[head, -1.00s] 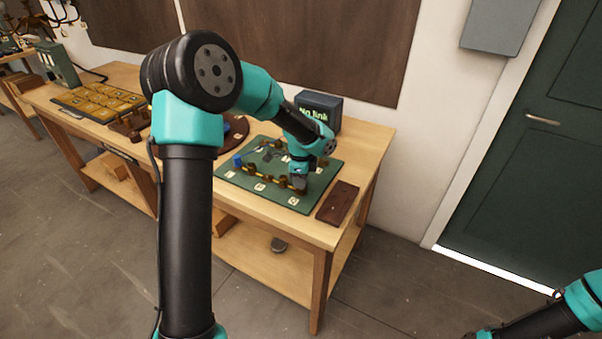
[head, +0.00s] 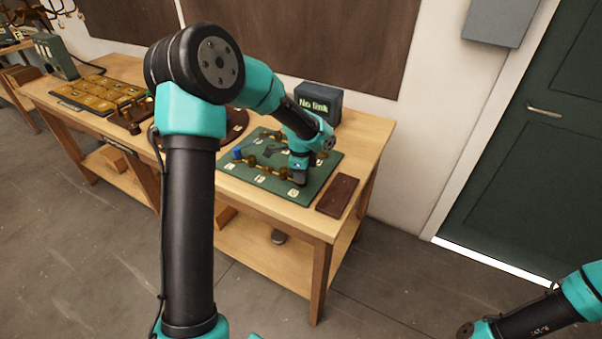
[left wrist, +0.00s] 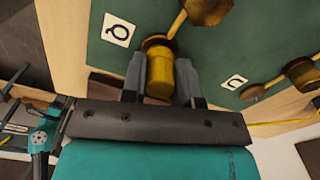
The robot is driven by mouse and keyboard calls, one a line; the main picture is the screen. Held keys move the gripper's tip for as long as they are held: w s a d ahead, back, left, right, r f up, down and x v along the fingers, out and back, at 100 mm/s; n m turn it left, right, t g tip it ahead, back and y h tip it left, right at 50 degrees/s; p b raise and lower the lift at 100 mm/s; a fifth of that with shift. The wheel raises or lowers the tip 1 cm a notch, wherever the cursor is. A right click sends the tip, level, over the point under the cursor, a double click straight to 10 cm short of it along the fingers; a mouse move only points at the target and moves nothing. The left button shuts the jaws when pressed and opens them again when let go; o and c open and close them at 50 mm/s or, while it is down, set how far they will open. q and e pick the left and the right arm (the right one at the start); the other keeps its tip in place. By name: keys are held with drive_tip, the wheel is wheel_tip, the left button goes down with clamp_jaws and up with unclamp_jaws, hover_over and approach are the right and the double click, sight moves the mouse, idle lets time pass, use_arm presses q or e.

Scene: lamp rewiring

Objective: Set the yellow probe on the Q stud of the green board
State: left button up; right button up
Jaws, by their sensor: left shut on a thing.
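The green board (head: 318,172) lies on the near right part of the workbench, with brass studs and white letter labels. My left gripper (head: 298,180) points down over the board's front right part. In the left wrist view the left gripper (left wrist: 161,80) is shut on the yellow probe (left wrist: 160,76), with a jaw on each side. The probe's far end is at a brown-and-brass stud (left wrist: 157,42) beside the Q label (left wrist: 118,30). I cannot tell whether the probe touches that stud. My right arm shows at the lower right; its gripper is out of view.
A dark box reading "No link" (head: 318,104) stands behind the board. A brown tray (head: 337,196) lies at the board's right. A blue piece (head: 238,154) is at its left edge.

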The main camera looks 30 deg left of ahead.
use_arm(q)
drive_tip(key=shift+f, duration=0.3)
drive_tip(key=o, duration=1.1)
drive_tip(key=shift+c, duration=0.2)
wheel_tip(320, 180, up, 17)
drive_tip(key=shift+r, duration=0.2)
idle(0.6)
